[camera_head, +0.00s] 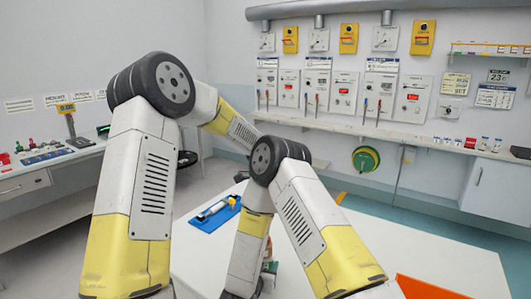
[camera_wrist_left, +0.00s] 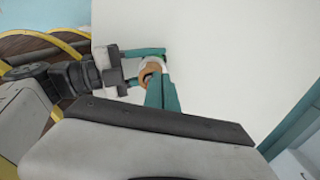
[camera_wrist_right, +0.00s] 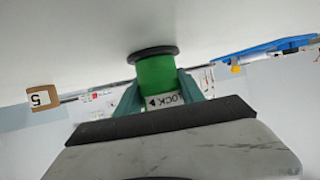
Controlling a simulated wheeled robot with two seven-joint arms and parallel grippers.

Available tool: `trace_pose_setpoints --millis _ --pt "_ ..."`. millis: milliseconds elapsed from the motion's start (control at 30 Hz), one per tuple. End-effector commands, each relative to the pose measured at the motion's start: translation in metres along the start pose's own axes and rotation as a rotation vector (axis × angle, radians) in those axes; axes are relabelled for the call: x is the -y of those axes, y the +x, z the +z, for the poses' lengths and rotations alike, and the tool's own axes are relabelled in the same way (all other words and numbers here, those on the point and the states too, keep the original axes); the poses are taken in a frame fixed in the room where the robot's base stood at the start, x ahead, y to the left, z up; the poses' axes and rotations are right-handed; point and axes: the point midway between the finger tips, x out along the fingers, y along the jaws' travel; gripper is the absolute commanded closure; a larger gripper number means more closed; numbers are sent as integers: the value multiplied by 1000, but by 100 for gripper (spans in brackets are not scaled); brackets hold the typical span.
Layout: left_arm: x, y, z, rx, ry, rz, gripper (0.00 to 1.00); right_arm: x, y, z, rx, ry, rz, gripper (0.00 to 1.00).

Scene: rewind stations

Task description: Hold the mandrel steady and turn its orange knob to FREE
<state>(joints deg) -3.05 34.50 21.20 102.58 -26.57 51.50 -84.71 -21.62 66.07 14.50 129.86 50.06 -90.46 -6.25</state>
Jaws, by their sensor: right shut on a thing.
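The mandrel is a green cylinder (camera_wrist_right: 157,73) with a black flange against the white table in the right wrist view. My right gripper (camera_wrist_right: 157,88) is shut on it, one teal finger on each side. In the left wrist view the orange knob (camera_wrist_left: 150,69) sits at the fingertips of my left gripper (camera_wrist_left: 160,82). Its teal fingers look close together, and I cannot tell whether they grip the knob. My right gripper comes in from the left there. In the head view my arms mostly hide this spot.
The white table (camera_head: 440,262) has free room to the right. A blue mat (camera_head: 207,220) with a tool lies on it at the left. An orange item (camera_head: 425,288) is at the front right. A side bench with small objects (camera_head: 45,155) stands at the left wall.

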Motion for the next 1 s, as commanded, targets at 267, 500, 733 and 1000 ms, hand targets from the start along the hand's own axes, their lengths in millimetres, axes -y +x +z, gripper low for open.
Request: trace_pose_setpoints --millis 267,500,733,1000 --pt "4 -1 7 0 -1 -2 100 1 0 0 0 1 -1 100" --pt "4 -26 7 1 -1 -3 100 0 0 0 0 1 -1 100" --pt "4 -52 7 1 -2 -2 100 0 0 0 0 1 0 100" --pt "3 -60 7 0 -1 0 100 0 0 0 0 1 0 100"
